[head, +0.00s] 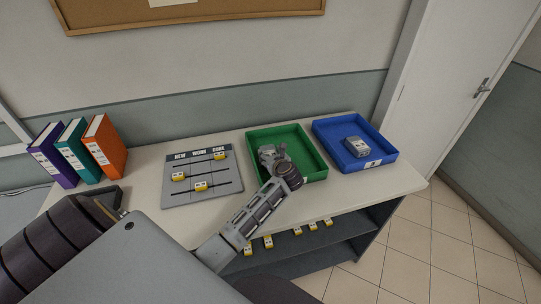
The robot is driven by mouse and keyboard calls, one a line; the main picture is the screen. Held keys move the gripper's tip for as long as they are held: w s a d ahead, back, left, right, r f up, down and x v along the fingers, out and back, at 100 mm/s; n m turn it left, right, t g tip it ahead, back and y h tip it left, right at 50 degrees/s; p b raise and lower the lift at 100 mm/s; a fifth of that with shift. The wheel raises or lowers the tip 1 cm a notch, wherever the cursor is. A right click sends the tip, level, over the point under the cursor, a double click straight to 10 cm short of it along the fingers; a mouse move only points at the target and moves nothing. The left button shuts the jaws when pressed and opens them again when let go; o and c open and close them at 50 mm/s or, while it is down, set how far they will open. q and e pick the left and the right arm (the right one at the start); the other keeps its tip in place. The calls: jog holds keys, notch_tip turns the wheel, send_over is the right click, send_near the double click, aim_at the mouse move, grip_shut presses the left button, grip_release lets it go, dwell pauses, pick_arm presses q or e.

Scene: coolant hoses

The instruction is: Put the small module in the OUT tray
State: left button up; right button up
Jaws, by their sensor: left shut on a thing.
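My left gripper (269,156) is over the green tray (314,176), reaching in from the front. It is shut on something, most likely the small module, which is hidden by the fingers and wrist. The blue tray (325,136) stands to the right of the green one. A grey module (355,147) lies inside the blue tray, and a small white label is on that tray's front wall, too small to read. My right gripper is not in view.
A grey board (207,189) marked NEW, WORK and DONE, with yellow sliders, lies left of the green tray. Three binders (73,149) stand at the far left. Several yellow tags (298,231) show below the front edge of the table (357,192).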

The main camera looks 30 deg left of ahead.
pick_arm(q)
jog(key=o, duration=1.3)
jog(key=shift+o, duration=0.2)
jog(key=shift+d+r, duration=0.1)
jog(key=b+v, duration=0.1)
jog(key=v, duration=0.9)
jog(key=shift+s+d, duration=0.15)
jog(key=shift+s, duration=0.05)
jog(key=shift+s+d+r+b, duration=0.25)
jog(key=shift+s+d+b, duration=0.05)
jog(key=shift+s+d, duration=0.15)
